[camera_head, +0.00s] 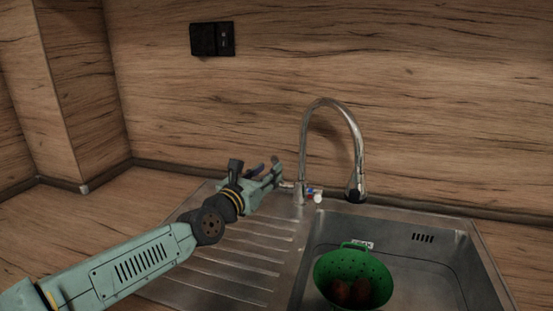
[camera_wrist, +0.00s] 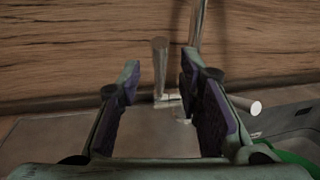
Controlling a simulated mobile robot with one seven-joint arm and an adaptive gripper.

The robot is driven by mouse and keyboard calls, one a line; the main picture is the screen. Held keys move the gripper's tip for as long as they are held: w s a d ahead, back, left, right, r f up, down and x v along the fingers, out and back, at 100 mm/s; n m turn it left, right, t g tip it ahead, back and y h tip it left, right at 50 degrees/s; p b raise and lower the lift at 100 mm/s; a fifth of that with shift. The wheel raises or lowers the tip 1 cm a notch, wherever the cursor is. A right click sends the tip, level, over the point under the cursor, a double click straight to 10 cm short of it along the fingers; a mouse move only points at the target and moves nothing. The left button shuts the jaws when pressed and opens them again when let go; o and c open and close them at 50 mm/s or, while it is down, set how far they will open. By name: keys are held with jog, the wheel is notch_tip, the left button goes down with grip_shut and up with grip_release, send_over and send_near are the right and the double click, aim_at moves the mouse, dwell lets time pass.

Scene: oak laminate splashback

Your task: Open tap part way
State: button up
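The chrome tap has a tall curved spout (camera_head: 332,101) at the back of the sink. Its lower spout also shows in the wrist view (camera_wrist: 197,25). In the wrist view, an upright metal lever (camera_wrist: 160,62) stands left of the tap body, between the two fingers of my gripper (camera_wrist: 160,82). Gaps show on both sides of it. A second handle (camera_wrist: 255,107) points toward the camera at the right, outside the right finger; its pale end shows in the head view (camera_head: 318,198). My gripper (camera_head: 268,172) is open just left of the tap base. It partly hides the left handle in the head view.
A green colander (camera_head: 352,266) with dark reddish round items sits in the steel sink basin (camera_head: 425,275). A ribbed drainboard (camera_head: 235,262) lies under my arm and is clear. A wood-pattern wall stands behind the tap, with a black socket plate (camera_head: 212,39).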

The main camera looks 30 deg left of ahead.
jog(key=w+p, duration=0.1)
jog(key=w, duration=0.4)
jog(key=shift+w+a, duration=0.15)
jog(key=shift+w, duration=0.1)
jog(key=shift+c, duration=0.5)
grip_shut()
